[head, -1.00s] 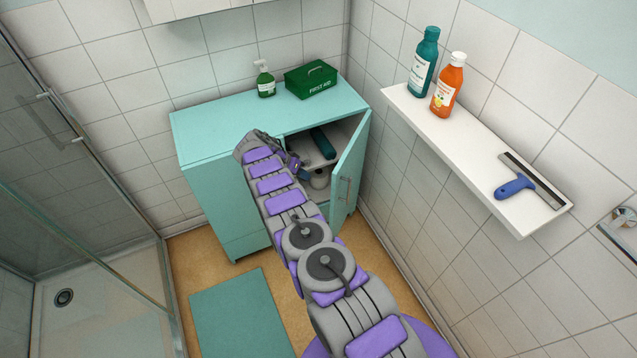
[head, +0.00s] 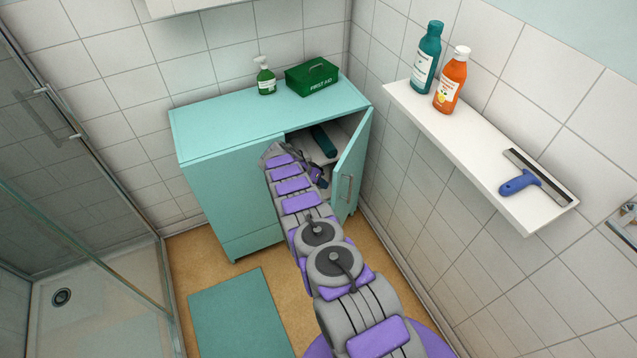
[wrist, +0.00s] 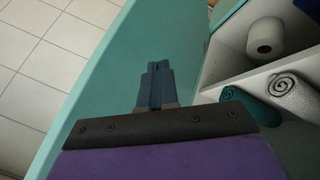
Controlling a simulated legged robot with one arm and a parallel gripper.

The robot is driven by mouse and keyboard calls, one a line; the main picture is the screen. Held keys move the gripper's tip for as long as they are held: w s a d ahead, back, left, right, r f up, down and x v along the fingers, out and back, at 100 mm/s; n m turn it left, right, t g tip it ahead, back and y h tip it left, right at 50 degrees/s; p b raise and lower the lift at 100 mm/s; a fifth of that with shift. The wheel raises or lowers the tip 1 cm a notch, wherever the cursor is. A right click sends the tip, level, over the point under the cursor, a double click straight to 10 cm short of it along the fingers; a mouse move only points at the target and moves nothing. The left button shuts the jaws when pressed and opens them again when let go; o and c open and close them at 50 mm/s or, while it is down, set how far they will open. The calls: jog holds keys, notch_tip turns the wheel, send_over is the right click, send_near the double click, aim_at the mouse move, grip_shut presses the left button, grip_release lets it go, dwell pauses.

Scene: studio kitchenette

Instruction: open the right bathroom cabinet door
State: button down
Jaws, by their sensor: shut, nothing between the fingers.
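The right cabinet door (head: 352,165) of the teal bathroom cabinet (head: 225,195) stands well open, swung out on its right-hand hinge side. Its bar handle (head: 349,188) shows on the door's outer face. My arm reaches to the front of the opening, and its end lies left of the door. My gripper (wrist: 155,78) is shut and empty in the wrist view, in front of a teal panel (wrist: 110,110). I cannot tell which panel this is or whether the fingertips touch it. The arm hides part of the opening and the cabinet front.
The cabinet holds a paper roll (wrist: 265,36) and rolled towels (wrist: 295,95). A soap bottle (head: 266,78) and first-aid box (head: 312,77) stand on top. A white wall shelf (head: 470,150) juts out at right. A glass shower screen (head: 80,170) is at left; a bath mat (head: 240,315) lies on the floor.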

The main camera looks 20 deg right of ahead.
jog(key=shift+s+d, duration=0.85)
jog(key=shift+s, duration=0.2)
jog(key=shift+s, duration=0.1)
